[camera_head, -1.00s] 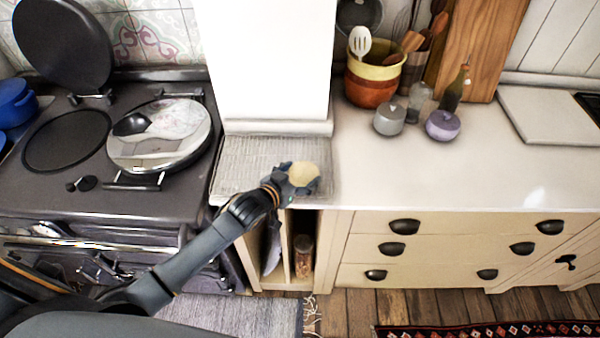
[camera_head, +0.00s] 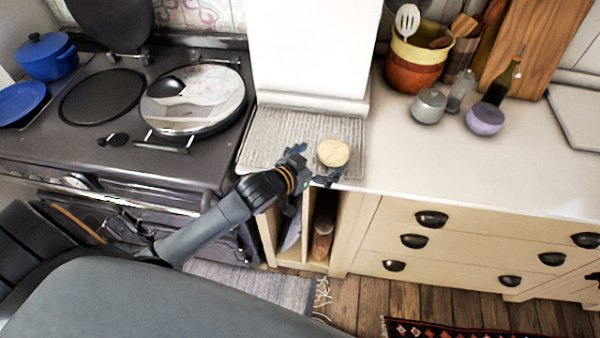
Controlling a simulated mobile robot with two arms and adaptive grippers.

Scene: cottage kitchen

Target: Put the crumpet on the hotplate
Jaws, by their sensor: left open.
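The crumpet (camera_head: 333,153) is a pale, round, thick disc at the front right of a ridged grey rack (camera_head: 262,130) on the worktop. My left gripper (camera_head: 317,167) is open, at the crumpet's near left side, its fingers spread apart and pointing at it. I cannot tell whether a finger touches it. The bare dark hotplate (camera_head: 102,97) is on the range at the left, with its round lid (camera_head: 115,22) raised behind it. A second, shiny round lid (camera_head: 193,103) lies down to its right. My right gripper is not in view.
A white pillar (camera_head: 312,45) stands behind the rack. A blue pot (camera_head: 47,56) and a blue lid or dish (camera_head: 20,102) are left of the hotplate. Grey (camera_head: 429,105) and purple (camera_head: 486,118) jars stand at the right. The worktop (camera_head: 440,165) in front of them is clear.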

